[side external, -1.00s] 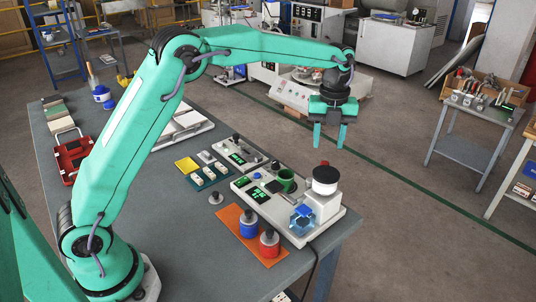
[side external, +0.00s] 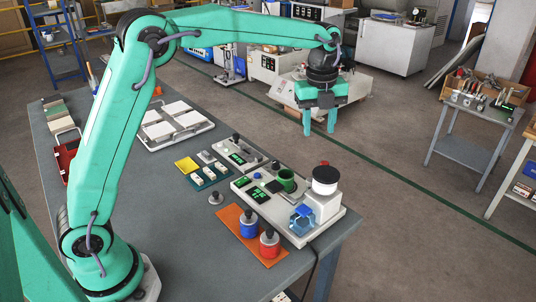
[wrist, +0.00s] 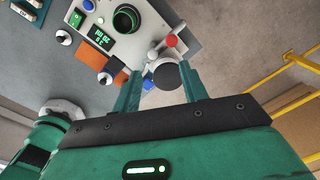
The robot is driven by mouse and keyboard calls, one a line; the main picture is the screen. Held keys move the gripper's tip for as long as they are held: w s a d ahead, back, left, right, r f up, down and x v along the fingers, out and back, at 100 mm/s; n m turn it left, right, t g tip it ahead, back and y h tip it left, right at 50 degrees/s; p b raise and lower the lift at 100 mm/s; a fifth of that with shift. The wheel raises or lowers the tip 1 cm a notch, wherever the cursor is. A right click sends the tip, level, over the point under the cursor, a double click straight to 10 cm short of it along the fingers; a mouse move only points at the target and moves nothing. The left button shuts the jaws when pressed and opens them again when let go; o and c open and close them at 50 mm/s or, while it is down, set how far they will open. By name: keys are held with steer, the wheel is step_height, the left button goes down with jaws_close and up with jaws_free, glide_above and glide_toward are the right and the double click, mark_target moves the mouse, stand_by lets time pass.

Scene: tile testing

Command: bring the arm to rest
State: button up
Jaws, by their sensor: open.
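My gripper (side external: 319,121) hangs in the air with its fingers pointing down, above and beyond the far edge of the workbench (side external: 190,240) in the side external view. Its two fingers are apart and nothing is between them. In the wrist view my gripper (wrist: 158,88) also shows open, with the test devices seen past the fingers. My arm is raised and bent, reaching over the bench.
On the bench are a test device (side external: 285,195) with a dark round head, a blue weight (side external: 249,226) and a red weight (side external: 270,241) on an orange mat (side external: 232,222), and a tray of white tiles (side external: 172,125). A side table (side external: 475,110) stands at right.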

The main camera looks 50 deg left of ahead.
steer(key=s+a+r+n+t, duration=0.1)
steer(key=s+a+r+n, duration=0.2)
steer(key=s+r+n, duration=0.4)
steer(key=s+a+f+n+t, duration=0.1)
steer(key=s+f+n+t, duration=0.1)
steer(key=s+n, duration=0.6)
steer(key=s+a+f+n+t, duration=0.2)
steer(key=s+n, duration=0.7)
steer(key=s, duration=0.6)
steer(key=shift+a+f, duration=0.25)
steer(key=shift+f, duration=0.6)
